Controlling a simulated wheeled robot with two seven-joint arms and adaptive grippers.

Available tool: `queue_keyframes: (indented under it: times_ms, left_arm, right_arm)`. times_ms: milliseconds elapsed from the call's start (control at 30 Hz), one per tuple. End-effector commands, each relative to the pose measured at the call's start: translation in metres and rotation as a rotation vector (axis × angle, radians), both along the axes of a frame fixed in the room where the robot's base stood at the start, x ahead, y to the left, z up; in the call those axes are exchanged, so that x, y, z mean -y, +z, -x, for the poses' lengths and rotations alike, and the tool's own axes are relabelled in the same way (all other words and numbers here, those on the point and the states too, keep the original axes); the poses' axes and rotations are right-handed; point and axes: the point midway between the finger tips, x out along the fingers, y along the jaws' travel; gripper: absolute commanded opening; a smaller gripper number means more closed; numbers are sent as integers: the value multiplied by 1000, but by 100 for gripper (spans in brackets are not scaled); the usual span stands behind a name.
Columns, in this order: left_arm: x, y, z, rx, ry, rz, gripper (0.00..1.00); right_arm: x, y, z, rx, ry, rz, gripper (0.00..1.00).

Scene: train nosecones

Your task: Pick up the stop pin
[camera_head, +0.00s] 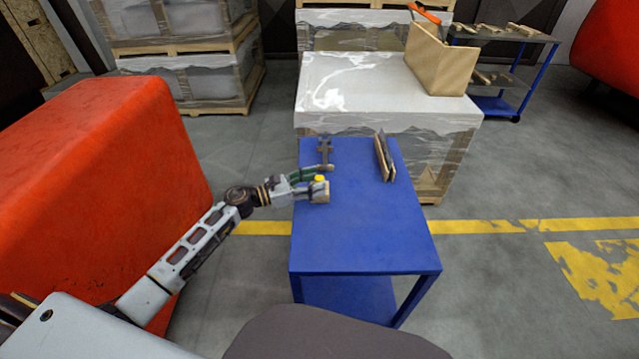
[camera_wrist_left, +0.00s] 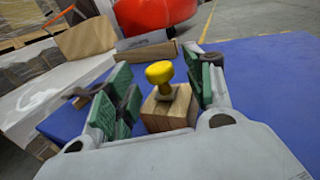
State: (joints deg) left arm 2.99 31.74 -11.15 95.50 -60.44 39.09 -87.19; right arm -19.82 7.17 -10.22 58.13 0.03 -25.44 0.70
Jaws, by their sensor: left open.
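The stop pin (camera_wrist_left: 160,75) has a round yellow head and stands upright in a small wooden block (camera_wrist_left: 168,108) on the blue table. In the head view the yellow head (camera_head: 320,178) shows above the block (camera_head: 320,192) near the table's left edge. My left gripper (camera_head: 308,184) reaches in from the left and is open. In the left wrist view its green-padded fingers (camera_wrist_left: 162,95) stand on either side of the pin and block, with no clear contact. My right gripper is not in view.
The blue table (camera_head: 365,235) is mostly clear at the front. A wrapped pallet (camera_head: 350,85) stands behind, and a large red nosecone (camera_head: 100,170) is at left.

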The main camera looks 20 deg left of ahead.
Motion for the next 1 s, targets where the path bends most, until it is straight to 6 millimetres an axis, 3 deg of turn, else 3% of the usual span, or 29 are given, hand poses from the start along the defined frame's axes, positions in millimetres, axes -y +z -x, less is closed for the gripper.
queue_keyframes:
  times_ms: [300,767,1000]
  left_arm:
    - [17,0,-13,0,0,0,53]
    - [17,0,-13,-1,0,-1,53]
    - [17,0,-13,-1,0,-1,23]
  right_arm:
    - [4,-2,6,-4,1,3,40]
    - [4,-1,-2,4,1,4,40]
    - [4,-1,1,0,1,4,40]
